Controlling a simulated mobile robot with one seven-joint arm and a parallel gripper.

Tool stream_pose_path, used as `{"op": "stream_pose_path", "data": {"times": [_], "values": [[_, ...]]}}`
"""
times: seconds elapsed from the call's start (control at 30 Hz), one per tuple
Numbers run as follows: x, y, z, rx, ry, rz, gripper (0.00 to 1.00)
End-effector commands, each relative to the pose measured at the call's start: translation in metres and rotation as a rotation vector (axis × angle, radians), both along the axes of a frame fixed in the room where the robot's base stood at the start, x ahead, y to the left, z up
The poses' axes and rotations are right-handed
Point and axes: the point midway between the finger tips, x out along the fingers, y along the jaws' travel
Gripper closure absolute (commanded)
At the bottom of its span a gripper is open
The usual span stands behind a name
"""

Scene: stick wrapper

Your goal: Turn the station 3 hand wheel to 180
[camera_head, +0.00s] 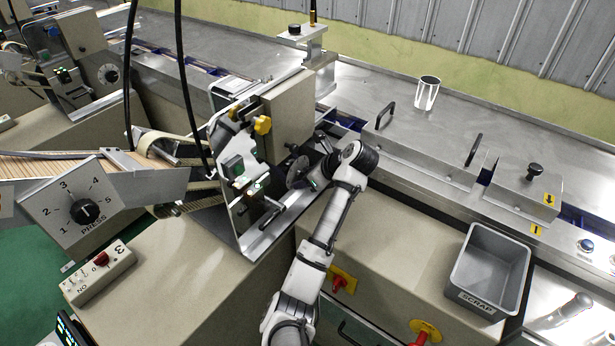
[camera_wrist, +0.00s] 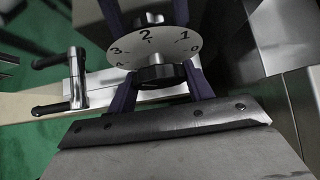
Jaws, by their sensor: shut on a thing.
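A round pale dial wheel (camera_wrist: 150,45) marked 0, 1, 2, 3 and more fills the upper middle of the wrist view, with the 2 near its top. Its black hub knob (camera_wrist: 160,76) sits between the two dark fingers of my gripper (camera_wrist: 163,84), which is shut on it. In the head view my gripper (camera_head: 313,180) reaches the grey wheel (camera_head: 297,172) on the side of the labelling station's metal plate. The arm hides part of it there. No 180 mark is readable.
A black-handled clamp (camera_wrist: 76,85) stands left of the wheel in the wrist view. Yellow knobs (camera_head: 263,125) sit above the wheel.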

Motion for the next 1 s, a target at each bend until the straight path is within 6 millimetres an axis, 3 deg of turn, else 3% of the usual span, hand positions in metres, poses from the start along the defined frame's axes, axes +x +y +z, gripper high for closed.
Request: {"op": "stream_pose_path", "data": {"times": [0.5,1.0], "values": [[-0.0017,-0.0001,-0.0029,-0.241,-0.328,0.0,0.71],[-0.0014,0.0002,-0.0012,-0.321,-0.44,0.001,0.71]]}}
